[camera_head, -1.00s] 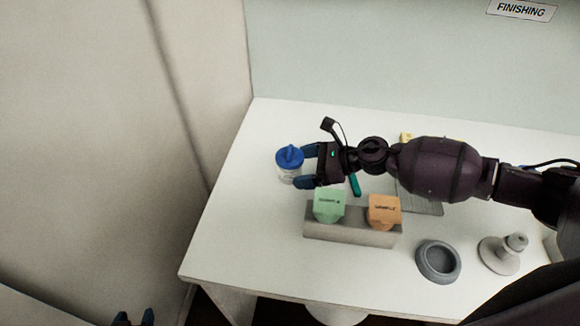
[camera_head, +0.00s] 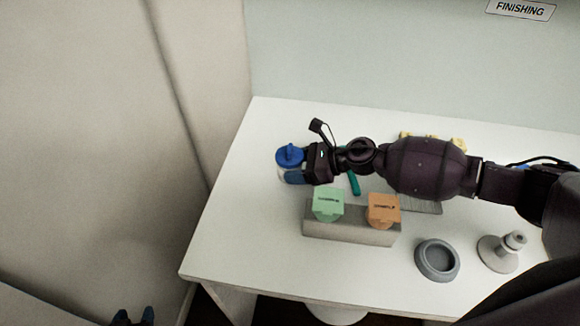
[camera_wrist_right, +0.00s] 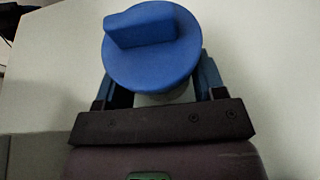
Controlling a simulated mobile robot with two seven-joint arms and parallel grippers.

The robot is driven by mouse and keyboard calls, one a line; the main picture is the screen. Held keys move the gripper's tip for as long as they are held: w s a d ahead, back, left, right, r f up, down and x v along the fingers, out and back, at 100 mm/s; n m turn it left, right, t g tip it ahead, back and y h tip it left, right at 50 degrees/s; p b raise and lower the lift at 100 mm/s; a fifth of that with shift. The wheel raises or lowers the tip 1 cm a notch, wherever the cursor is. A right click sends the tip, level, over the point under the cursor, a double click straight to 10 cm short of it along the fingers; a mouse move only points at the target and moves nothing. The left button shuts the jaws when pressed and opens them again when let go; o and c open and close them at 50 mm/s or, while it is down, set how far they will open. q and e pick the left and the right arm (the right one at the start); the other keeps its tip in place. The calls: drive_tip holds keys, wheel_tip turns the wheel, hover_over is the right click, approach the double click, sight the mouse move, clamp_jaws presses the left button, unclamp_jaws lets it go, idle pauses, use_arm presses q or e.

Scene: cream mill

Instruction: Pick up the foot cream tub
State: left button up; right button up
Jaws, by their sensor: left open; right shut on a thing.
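A tub with a round blue lid and a raised blue grip on top (camera_head: 289,154) is at the left end of the white table; I take it as the foot cream tub, though no label shows. Its lid (camera_wrist_right: 152,45) fills the top middle of the right wrist view, with a little of the pale body below it. My right gripper (camera_head: 290,170) is shut on the tub, a blue finger (camera_wrist_right: 208,75) on each side. I cannot tell whether the tub touches the table. My left gripper (camera_head: 133,316) is open and empty at the bottom edge, away from the table.
A grey holder (camera_head: 350,229) with a green piece (camera_head: 328,203) and an orange piece (camera_head: 384,209) stands in front of my right arm. A grey ring-shaped dish (camera_head: 438,260) and a pale stamp-like piece (camera_head: 502,250) are to the right. Yellow items lie partly hidden behind the arm.

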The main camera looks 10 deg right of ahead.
drive_tip(key=shift+r, duration=0.1)
wheel_tip(320, 180, up, 20)
drive_tip(key=p, duration=0.2)
idle(0.3)
idle(0.6)
